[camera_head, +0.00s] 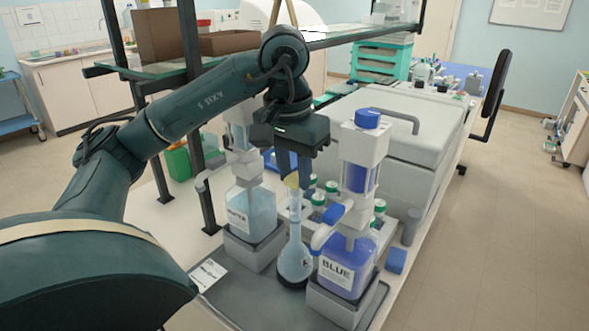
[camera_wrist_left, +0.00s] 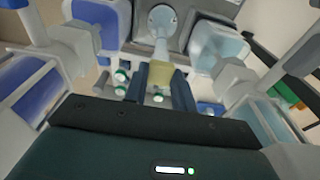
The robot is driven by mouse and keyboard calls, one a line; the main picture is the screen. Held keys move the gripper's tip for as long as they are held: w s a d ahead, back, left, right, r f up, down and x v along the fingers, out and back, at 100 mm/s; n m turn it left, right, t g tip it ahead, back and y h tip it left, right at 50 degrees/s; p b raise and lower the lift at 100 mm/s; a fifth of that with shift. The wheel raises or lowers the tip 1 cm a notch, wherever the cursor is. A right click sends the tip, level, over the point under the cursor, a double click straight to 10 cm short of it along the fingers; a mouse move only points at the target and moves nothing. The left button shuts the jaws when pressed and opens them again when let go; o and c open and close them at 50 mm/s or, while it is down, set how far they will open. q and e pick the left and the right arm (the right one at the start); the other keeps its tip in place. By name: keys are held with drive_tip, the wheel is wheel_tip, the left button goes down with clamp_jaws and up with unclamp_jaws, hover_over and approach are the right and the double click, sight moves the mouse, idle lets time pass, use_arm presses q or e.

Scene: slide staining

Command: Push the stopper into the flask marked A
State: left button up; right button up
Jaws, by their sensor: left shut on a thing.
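The flask (camera_head: 295,262) is a clear, long-necked vessel with pale blue liquid and a small dark mark on its round body; the letter is not clearly readable. It stands upright on the dark tray between two bottles. My left gripper (camera_head: 291,175) points down above it, shut on a yellowish stopper (camera_head: 292,182). The stopper is at the top of the flask neck; how deep it sits I cannot tell. In the left wrist view, the stopper (camera_wrist_left: 161,74) shows between the fingers (camera_wrist_left: 162,88), in line with the flask neck (camera_wrist_left: 160,48). My right gripper is not in view.
The BLUE bottle (camera_head: 345,268) stands close to the right of the flask, and a pale liquid bottle (camera_head: 250,212) to its left. Several green-capped bottles (camera_head: 318,199) stand behind. A grey machine (camera_head: 400,125) fills the back right. The dark tray (camera_head: 235,300) is clear at front left.

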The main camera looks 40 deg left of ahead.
use_arm(q)
drive_tip(key=o, duration=1)
drive_tip(key=shift+o, duration=0.4)
drive_tip(key=o, duration=0.3)
drive_tip(key=shift+o, duration=0.2)
drive_tip(key=shift+r, duration=0.15)
